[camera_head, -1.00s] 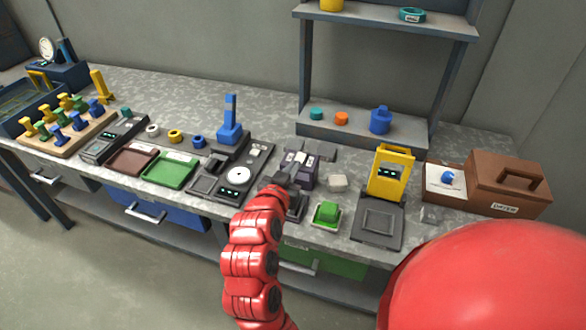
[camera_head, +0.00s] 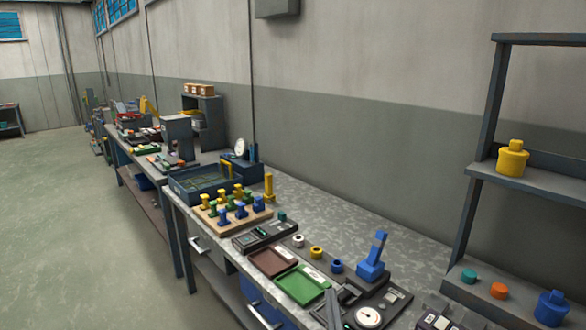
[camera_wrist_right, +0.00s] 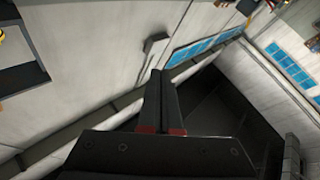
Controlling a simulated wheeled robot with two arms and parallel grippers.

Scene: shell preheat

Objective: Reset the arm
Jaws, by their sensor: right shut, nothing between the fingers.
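My right gripper (camera_head: 333,300) shows at the bottom edge of the head view, a small grey shape in front of the green tray and the dial instrument. In the right wrist view its two dark fingers (camera_wrist_right: 161,76) lie together, shut and empty, with wall and windows beyond. The rest of the right arm is out of the head view. My left gripper is in neither view.
The speckled bench (camera_head: 335,218) holds a green tray (camera_head: 302,284), a brown tray (camera_head: 272,261), a dial instrument (camera_head: 369,317), a blue stand (camera_head: 372,268) and a peg board (camera_head: 232,215). A shelf (camera_head: 530,178) stands right. Floor at left is clear.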

